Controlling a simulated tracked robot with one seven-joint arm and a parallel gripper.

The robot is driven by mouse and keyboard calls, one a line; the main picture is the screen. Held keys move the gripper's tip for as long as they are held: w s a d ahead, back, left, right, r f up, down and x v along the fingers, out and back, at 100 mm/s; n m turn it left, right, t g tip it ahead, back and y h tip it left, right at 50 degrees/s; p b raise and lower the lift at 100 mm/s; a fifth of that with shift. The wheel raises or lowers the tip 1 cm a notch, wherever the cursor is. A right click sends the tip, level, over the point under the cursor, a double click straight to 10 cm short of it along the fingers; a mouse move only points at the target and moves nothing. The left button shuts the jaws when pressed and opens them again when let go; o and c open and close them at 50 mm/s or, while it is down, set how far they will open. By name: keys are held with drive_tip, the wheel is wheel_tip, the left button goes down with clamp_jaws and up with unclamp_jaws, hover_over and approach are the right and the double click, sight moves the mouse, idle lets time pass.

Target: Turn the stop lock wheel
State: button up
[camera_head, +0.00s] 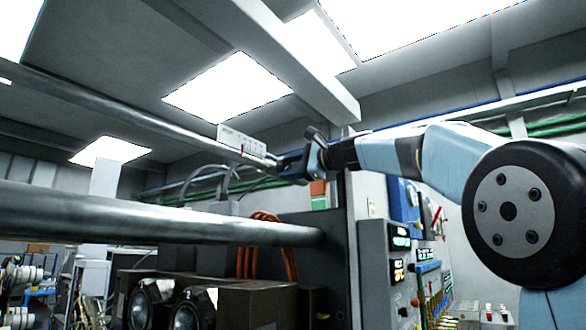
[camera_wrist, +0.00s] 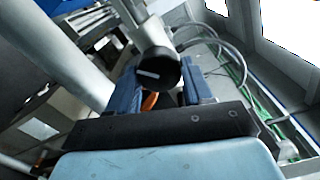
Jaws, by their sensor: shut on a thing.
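In the wrist view a black round knob (camera_wrist: 158,72) with a white line on its face sits at the end of a grey cylinder; I take it to be the stop lock wheel. My gripper (camera_wrist: 160,90) has a blue finger on either side of this knob and is shut on it. In the head view my gripper (camera_head: 279,163) is raised at the centre, beside a white marked scale piece (camera_head: 240,142). The knob itself cannot be made out in the head view, and the exact finger contact is hard to see.
A thick metal bar (camera_head: 150,219) crosses the head view below my gripper, and a thinner bar (camera_head: 130,117) runs above left. A grey control panel (camera_head: 388,255) stands at the lower right. Orange cables (camera_head: 288,250) hang below the gripper. Grey cables (camera_wrist: 228,55) pass close by in the wrist view.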

drive_tip(key=n, duration=0.7)
drive_tip(key=shift+a, duration=0.1)
drive_tip(key=n, duration=0.4)
drive_tip(key=shift+n, duration=0.4)
drive_tip(key=shift+f+n, duration=0.1)
drive_tip(key=shift+n, duration=1.4)
drive_tip(key=shift+w, duration=0.1)
drive_tip(key=o, duration=1)
drive_tip(key=shift+o, duration=0.2)
